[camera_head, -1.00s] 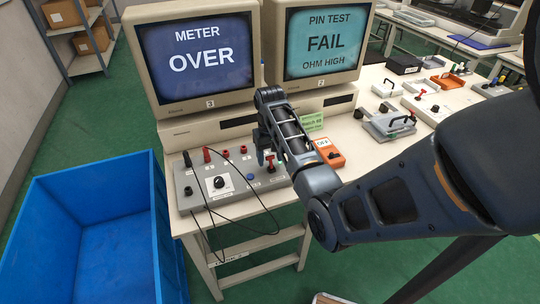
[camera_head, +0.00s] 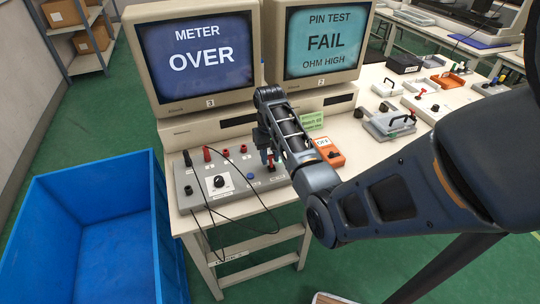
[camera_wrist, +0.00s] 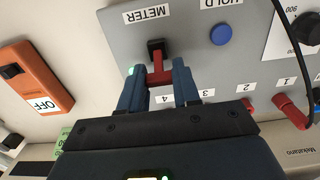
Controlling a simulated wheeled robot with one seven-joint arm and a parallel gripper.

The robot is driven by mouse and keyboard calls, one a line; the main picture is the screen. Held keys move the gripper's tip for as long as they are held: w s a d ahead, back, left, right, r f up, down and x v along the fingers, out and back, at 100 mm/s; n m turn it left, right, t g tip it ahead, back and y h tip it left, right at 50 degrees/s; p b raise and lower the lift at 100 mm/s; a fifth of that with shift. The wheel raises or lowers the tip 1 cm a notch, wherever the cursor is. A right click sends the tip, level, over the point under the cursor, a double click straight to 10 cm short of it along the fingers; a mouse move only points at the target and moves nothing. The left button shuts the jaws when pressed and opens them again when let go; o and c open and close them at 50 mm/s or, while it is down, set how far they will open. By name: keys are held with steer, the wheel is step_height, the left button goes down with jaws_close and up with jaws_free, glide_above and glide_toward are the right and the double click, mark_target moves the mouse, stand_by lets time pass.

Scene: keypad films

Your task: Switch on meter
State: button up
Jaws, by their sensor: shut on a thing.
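The grey meter panel (camera_head: 236,198) lies on the bench below the left monitor. Its METER switch (camera_wrist: 156,46) has a black base and a red lever (camera_wrist: 160,76), below the upside-down METER label in the wrist view. My gripper (camera_wrist: 159,84) is over the panel with its two blue fingers on either side of the red lever, shut on it. In the head view my gripper (camera_head: 268,152) partly hides the switch. The left monitor screen (camera_head: 198,52) reads METER OVER.
An orange box (camera_wrist: 36,78) marked OFF sits beside the panel. A blue HOLD button (camera_wrist: 221,35), a dial (camera_head: 219,182) and several red sockets share the panel, with black leads across it. A blue bin (camera_head: 95,230) stands at left. The right monitor (camera_head: 325,42) reads FAIL.

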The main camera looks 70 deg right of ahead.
steer(key=shift+w+d+f+g+y, duration=0.2)
steer(key=shift+w+d+g+y, duration=0.05)
steer(key=shift+g+y, duration=0.4)
